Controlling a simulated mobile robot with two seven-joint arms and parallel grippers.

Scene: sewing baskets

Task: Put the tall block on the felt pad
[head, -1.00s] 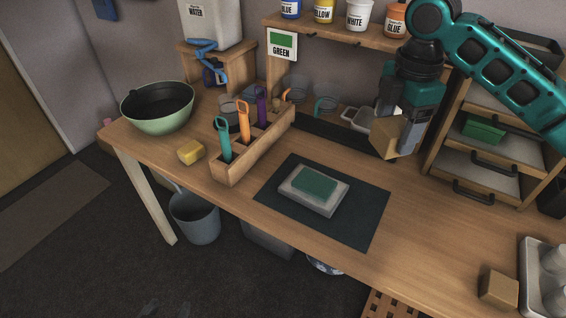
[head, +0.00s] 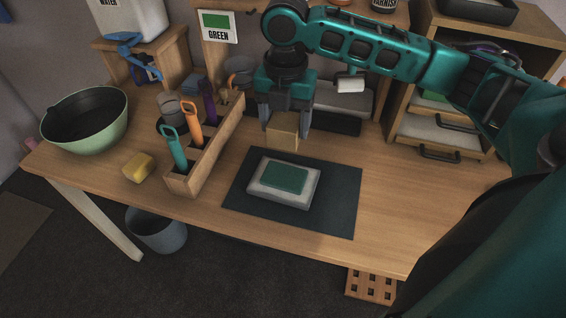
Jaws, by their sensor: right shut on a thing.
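A plain tan wooden block (head: 282,133), which I take for the tall block, is held between the fingers of my right gripper (head: 284,122). My right gripper is shut on it and points down just behind the dark mat (head: 335,215). A green felt pad (head: 285,178) lies on top of a pale grey slab (head: 268,197) on the mat. The block shows above and behind the pad in the picture, apart from it. My left gripper is not in view.
A wooden tool rack (head: 215,150) with coloured handles stands left of the mat. A yellow block (head: 138,167) and a green bowl (head: 86,122) are farther left. A drawer unit (head: 440,130) stands at the back right. The table right of the mat is clear.

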